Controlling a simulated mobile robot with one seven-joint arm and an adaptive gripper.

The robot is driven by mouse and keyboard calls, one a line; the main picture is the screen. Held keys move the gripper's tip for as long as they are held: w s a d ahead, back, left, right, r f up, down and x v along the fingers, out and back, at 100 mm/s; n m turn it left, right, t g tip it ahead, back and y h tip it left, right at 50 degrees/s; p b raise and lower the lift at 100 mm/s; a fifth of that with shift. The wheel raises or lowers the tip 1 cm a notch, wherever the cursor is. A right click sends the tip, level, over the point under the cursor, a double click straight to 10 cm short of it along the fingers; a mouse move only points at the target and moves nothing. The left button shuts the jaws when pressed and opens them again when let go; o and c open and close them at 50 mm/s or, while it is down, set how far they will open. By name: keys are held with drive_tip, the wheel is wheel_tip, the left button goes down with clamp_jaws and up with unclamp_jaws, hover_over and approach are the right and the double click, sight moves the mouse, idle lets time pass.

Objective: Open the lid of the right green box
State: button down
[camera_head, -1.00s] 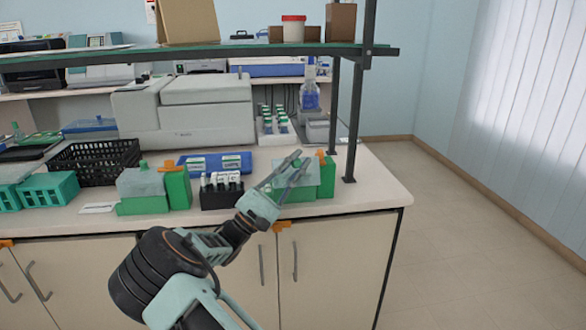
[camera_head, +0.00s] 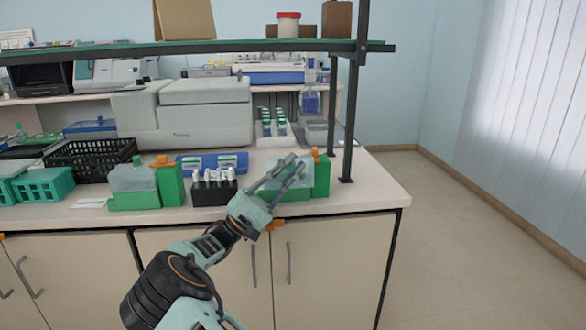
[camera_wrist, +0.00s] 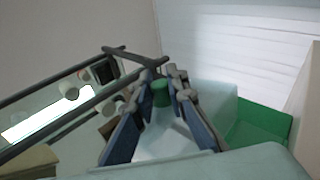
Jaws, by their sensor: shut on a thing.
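The right green box (camera_head: 322,176) stands near the right end of the counter, with a tall green part at its right and a pale translucent lid (camera_head: 278,178) at its left. My gripper (camera_head: 296,166) is over this lid and partly hides it. In the wrist view, the fingers of my gripper (camera_wrist: 160,78) are closed around the lid's green knob (camera_wrist: 160,94). The clear lid (camera_wrist: 178,138) spreads below the knob, and green box walls (camera_wrist: 262,122) show to the right. I cannot tell whether the lid is lifted off its seat.
A similar left green box (camera_head: 170,186) with a translucent lid stands beyond a black vial rack (camera_head: 213,192). A blue tray (camera_head: 212,163) lies behind the rack. A dark shelf post (camera_head: 350,125) rises close right of the right box. The overhead shelf (camera_head: 200,46) spans above.

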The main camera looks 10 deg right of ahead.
drive_tip(key=c, duration=1.9)
unclamp_jaws()
drive_tip(key=v, duration=1.2)
